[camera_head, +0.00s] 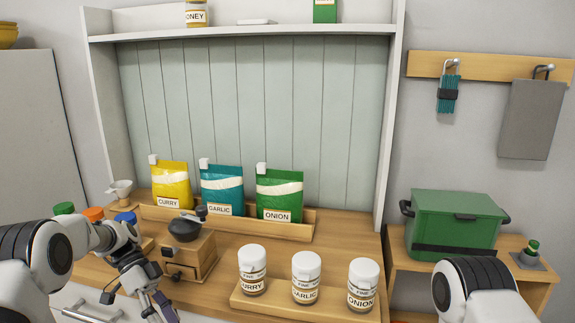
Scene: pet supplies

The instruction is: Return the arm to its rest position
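My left arm (75,245) comes in from the left. Its gripper (146,296) points downward in front of the wooden counter's edge, left of the wooden grinder (190,255). The fingertips are small and partly cut off by the lower edge, so their opening is unclear. I see nothing clearly held in it. Of my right arm (475,290), only a white and black link shows at the lower right. My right gripper is out of view.
Jars labelled curry (252,270), garlic (306,278) and onion (362,286) stand on a front tray (285,310). Yellow (171,184), teal (222,190) and green (279,195) bags stand behind. Colored-lid jars (93,214) are near my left arm. A green box (453,222) stands right.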

